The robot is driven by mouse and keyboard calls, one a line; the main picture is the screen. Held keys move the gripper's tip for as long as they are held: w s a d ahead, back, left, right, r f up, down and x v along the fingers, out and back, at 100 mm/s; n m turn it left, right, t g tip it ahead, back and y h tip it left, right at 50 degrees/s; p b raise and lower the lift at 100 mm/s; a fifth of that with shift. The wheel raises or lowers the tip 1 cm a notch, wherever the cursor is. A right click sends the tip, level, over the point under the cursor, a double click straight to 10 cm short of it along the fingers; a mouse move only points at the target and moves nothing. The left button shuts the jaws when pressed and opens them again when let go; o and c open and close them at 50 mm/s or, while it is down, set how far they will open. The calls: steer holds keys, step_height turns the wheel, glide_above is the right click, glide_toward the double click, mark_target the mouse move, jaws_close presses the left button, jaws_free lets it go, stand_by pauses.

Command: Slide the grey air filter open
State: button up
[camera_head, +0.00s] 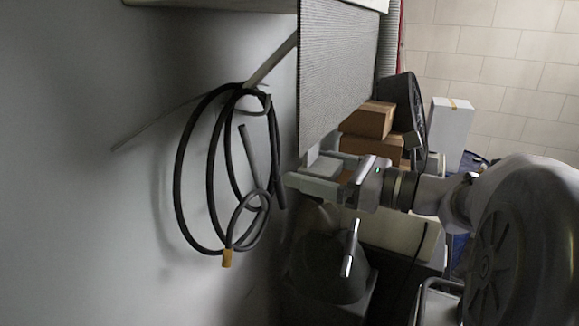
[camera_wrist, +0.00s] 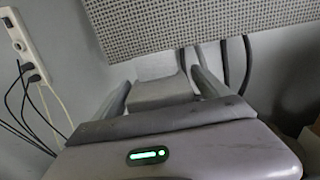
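The grey air filter (camera_head: 340,65) is a finely perforated upright panel standing out from the grey wall in the head view. Its lower part crosses the top of the wrist view (camera_wrist: 190,22). A pale grey tab (camera_wrist: 157,66) shows just below the panel's lower edge in the wrist view; I cannot tell whether it is fixed to it. My gripper (camera_head: 306,174) is just below the panel's lower corner. In the wrist view my gripper (camera_wrist: 162,80) has its fingers apart, one on each side of the tab. I cannot tell whether either finger touches it.
A coiled black hose (camera_head: 180,185) hangs on the wall left of my gripper. Cardboard boxes (camera_head: 372,118) and a white box (camera_head: 450,128) stand behind the arm. A dark rounded machine (camera_head: 325,268) is below. A power strip (camera_wrist: 20,45) with cables is at left in the wrist view.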

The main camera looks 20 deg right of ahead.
steer(key=v, duration=1.7)
steer(key=shift+s+b, duration=0.2)
steer(key=shift+b, duration=0.1)
steer(key=shift+d, duration=0.15)
steer(key=s+a+f+n+g+h+b, duration=0.15)
steer(key=a+f+n+g+b, duration=0.9)
steer(key=a+f, duration=1.1)
steer(key=s+a+f+n+t+h+b, duration=0.1)
steer(key=a+f+n+h+b, duration=0.1)
steer(key=f+n, duration=0.4)
steer(key=s+a+f+n+t+h+b, duration=0.1)
steer(key=s+a+f+n+h+b, duration=0.1)
steer(key=f+n+h+b, duration=0.3)
steer(key=shift+a+f+n, duration=0.15)
steer(key=shift+f+n, duration=1.1)
steer(key=shift+f, duration=0.4)
